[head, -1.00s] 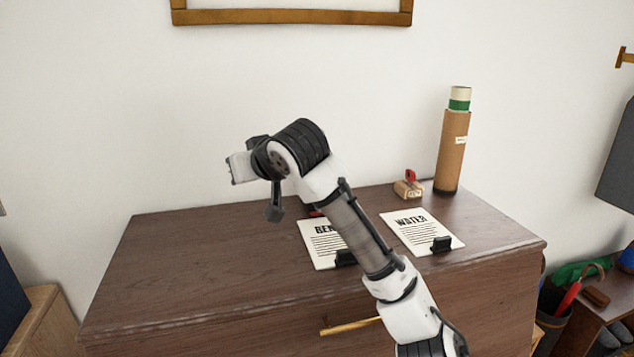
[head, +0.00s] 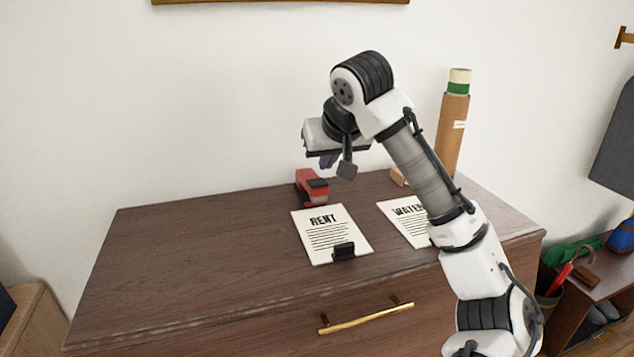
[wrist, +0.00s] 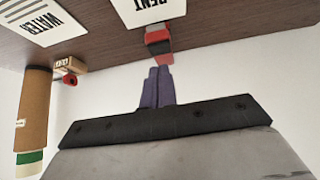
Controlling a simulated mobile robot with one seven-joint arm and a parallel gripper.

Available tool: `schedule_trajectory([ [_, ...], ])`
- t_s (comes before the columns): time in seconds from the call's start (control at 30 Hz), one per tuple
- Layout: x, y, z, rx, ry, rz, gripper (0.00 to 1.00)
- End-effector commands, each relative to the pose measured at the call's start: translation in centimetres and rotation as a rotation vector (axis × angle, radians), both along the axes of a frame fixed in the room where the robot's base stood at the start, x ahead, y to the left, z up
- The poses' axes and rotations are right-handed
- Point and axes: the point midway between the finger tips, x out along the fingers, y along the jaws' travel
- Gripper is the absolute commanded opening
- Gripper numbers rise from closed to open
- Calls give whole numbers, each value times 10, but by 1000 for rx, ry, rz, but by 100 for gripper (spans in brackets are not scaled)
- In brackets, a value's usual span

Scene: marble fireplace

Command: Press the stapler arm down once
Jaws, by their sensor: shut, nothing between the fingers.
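A red and black stapler (head: 312,187) lies on the brown dresser top, just behind the RENT sheet, near the wall. My gripper (head: 328,161) is above it and slightly to its right in the head view, apart from it. In the wrist view the closed purple fingers (wrist: 158,72) point towards the stapler (wrist: 158,42), whose near end is partly behind the fingertips. The fingers are together with nothing between them.
The RENT sheet (head: 323,238) with a black clip and the WATER sheet (head: 404,222) lie on the dresser (head: 190,255). A cardboard tube (head: 453,130) stands at the back right. A small wooden block with a red part (wrist: 68,70) is beside it. The left of the top is clear.

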Motion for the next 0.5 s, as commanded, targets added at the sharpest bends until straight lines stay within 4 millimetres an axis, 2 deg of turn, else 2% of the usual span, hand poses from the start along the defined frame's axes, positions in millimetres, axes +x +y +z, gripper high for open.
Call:
schedule_trajectory([
  [0.3, 21, 7, -33, 0, 1, -1, 0],
  [0.5, 33, 11, -48, 0, -1, 0, 0],
])
